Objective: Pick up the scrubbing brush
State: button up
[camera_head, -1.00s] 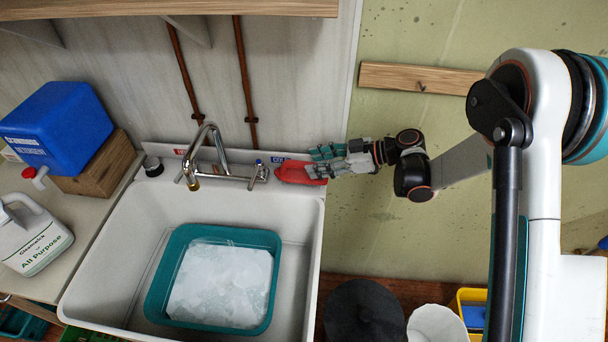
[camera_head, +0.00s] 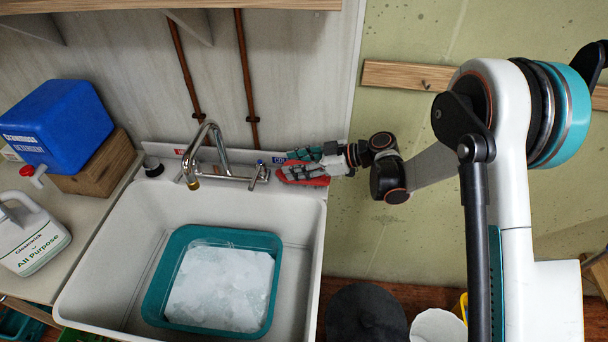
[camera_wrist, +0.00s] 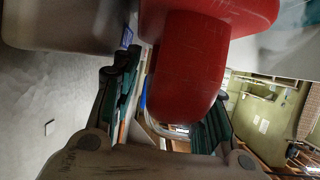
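The red object (camera_head: 312,182), which I take to be the scrubbing brush, sits at the back right corner of the sink, beside the tap. My gripper (camera_head: 306,164) reaches it from the right, its fingers overlapping it in the head view. In the wrist view the red rounded end (camera_wrist: 195,70) is large and close, and my gripper (camera_wrist: 168,100) has its two fingers spread apart, with the red end between and above them. A gap shows at the left finger. The brush's bristles are not visible.
The white sink (camera_head: 100,255) holds a teal basin (camera_head: 272,300) with whitish contents. A metal tap (camera_head: 213,145) stands just left of the brush. The wall is close behind.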

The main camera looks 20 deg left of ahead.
grip_shut()
